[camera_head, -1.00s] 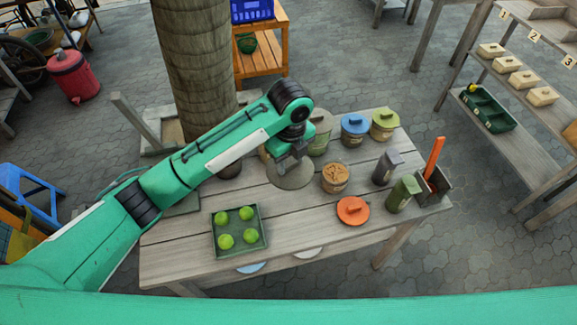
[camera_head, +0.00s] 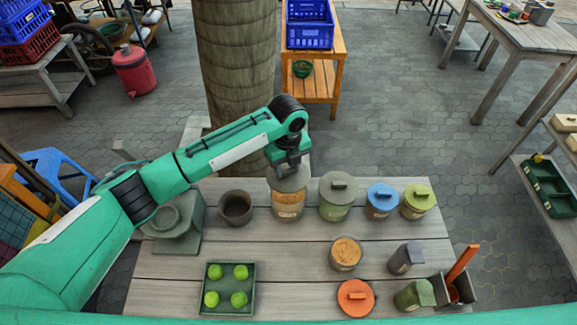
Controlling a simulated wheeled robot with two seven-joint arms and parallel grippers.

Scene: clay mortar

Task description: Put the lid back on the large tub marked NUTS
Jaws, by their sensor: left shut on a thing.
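My left gripper (camera_head: 290,165) is shut on a grey-brown round lid (camera_head: 285,182), gripping it from above. The lid is roughly level and right over the top of a large tub (camera_head: 289,210) with a pale label and tan contents showing through its side. The lid hides the tub's mouth, and I cannot tell whether it touches the rim. The label is too small to read. My right gripper is not in view.
A green-grey lidded tub (camera_head: 337,200) stands close on the right, and a dark pot (camera_head: 236,207) on the left. An open small tub (camera_head: 347,253) and an orange lid (camera_head: 356,298) are nearer. The table (camera_head: 285,265) has bare planks in the middle.

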